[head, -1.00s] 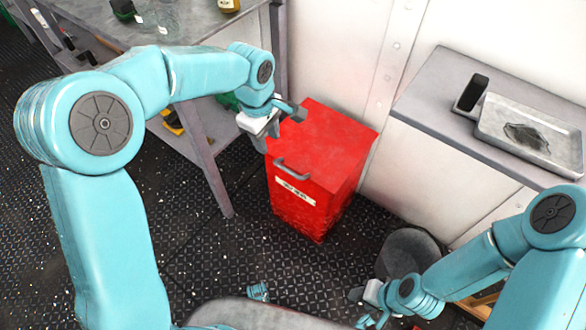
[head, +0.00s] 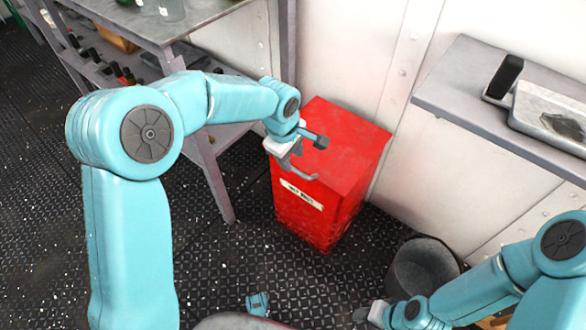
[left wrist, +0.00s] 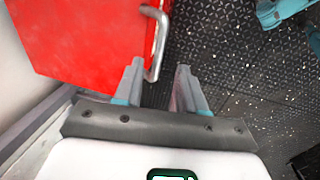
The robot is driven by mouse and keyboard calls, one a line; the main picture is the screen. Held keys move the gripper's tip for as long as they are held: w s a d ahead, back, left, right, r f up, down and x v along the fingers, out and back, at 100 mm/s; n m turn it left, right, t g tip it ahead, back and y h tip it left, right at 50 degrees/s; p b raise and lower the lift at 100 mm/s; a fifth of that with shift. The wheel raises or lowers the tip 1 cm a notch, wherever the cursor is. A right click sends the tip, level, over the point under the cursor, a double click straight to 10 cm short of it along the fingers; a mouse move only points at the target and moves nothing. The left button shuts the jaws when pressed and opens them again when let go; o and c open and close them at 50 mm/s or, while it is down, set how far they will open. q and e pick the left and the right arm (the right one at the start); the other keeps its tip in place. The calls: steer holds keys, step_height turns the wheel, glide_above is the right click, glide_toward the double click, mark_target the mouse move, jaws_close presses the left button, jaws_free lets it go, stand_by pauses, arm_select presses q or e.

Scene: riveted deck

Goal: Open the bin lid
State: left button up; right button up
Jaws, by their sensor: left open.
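The red bin (head: 315,222) stands on the deck against the wall, with a pale label on its front. Its lid (head: 345,140) looks shut. A grey handle (head: 306,177) sits at the lid's front edge. My left gripper (head: 304,153) is open over the front left of the lid, right by the handle. In the left wrist view the handle (left wrist: 160,40) reaches down to the open left gripper (left wrist: 160,72), its lower end close to the left finger; contact cannot be told. My right gripper (head: 364,312) is low at the bottom of the head view, its fingers too small to judge.
A grey bucket (head: 422,266) stands right of the bin, near my right arm. A shelf (head: 460,95) with a metal tray (head: 550,112) is on the right wall. A workbench (head: 190,28) stands left of the bin. The deck in front is mostly clear.

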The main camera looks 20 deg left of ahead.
mark_target(294, 169)
arm_select(q)
steer(key=f, duration=0.2)
steer(key=w+f+b, duration=0.1)
steer(key=f, duration=0.2)
steer(key=shift+d, duration=0.15)
jaws_close()
steer(key=shift+r, duration=0.15)
